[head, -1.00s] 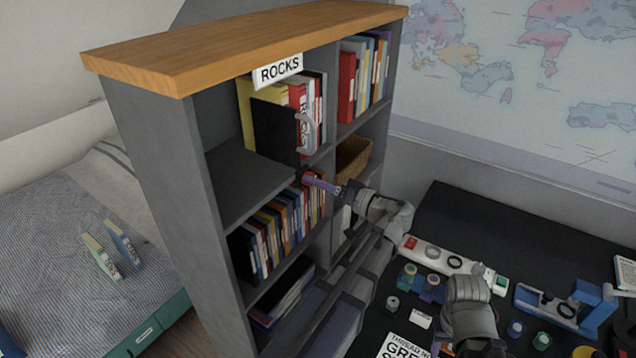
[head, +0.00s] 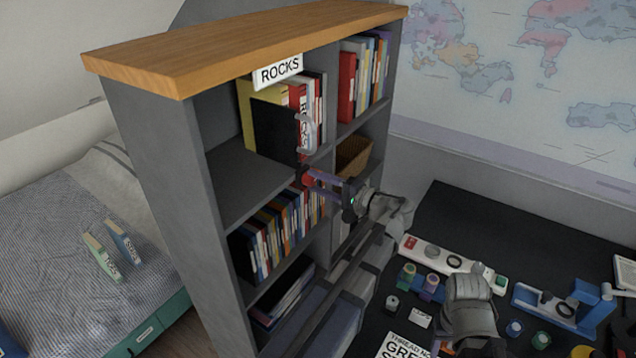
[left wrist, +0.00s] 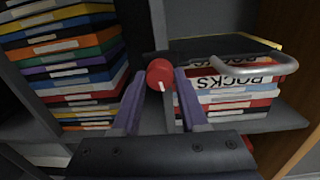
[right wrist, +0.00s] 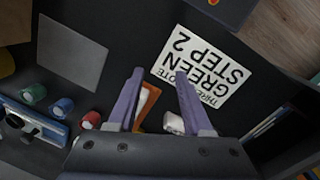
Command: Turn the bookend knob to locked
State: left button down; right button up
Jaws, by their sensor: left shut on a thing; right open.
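The red bookend knob (left wrist: 160,73) with a white mark sits between the purple fingers of my left gripper (left wrist: 158,82). In the left wrist view the mark points downward, slightly right. My left gripper (head: 313,179) is shut on the knob at the shelf front in the head view. The dark bookend plate (head: 274,130) stands against the books, with a grey curved handle (left wrist: 258,66) in front of the "ROCKS" book (left wrist: 230,82). Any lock markings are not readable. My right gripper (right wrist: 160,88) is open over the black desk, with no object held.
The bookcase (head: 150,190) has a "ROCKS" sign (head: 279,69) and several books. The black desk (head: 480,225) carries a white strip (head: 450,262), several spools, a blue device (head: 585,305) and a "GREEN STEP 2" card (right wrist: 207,68). A bed (head: 50,225) is at left.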

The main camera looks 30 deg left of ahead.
pick_arm(q)
jog(key=shift+m, duration=0.8)
jog(key=shift+c, duration=2.2)
grip_release()
jog(key=d, duration=0.7)
jog(key=shift+s+d, duration=0.25)
jog(key=shift+d, duration=0.15)
pick_arm(e)
jog(key=shift+r, duration=0.1)
pick_arm(q)
jog(key=shift+r, duration=0.1)
jog(key=s+d+f+h+p, duration=0.4)
jog(key=s+d+f+h, duration=0.4)
jog(key=f, duration=0.4)
jog(key=s+d+f+g+h, duration=0.1)
jog(key=s+d+f+h, duration=0.1)
jog(key=d, duration=0.4)
jog(key=s+d+f+h+p, duration=0.1)
jog(key=s+d+h, duration=0.4)
jog(key=d+h, duration=0.1)
jog(key=shift+s+d+f+m+g+p, duration=0.3)
jog(key=shift+d+f+m+g, duration=0.1)
jog(key=shift+d, duration=0.4)
pick_arm(e)
notch_tip(320, 180, up, 5)
jog(key=shift+r, duration=0.15)
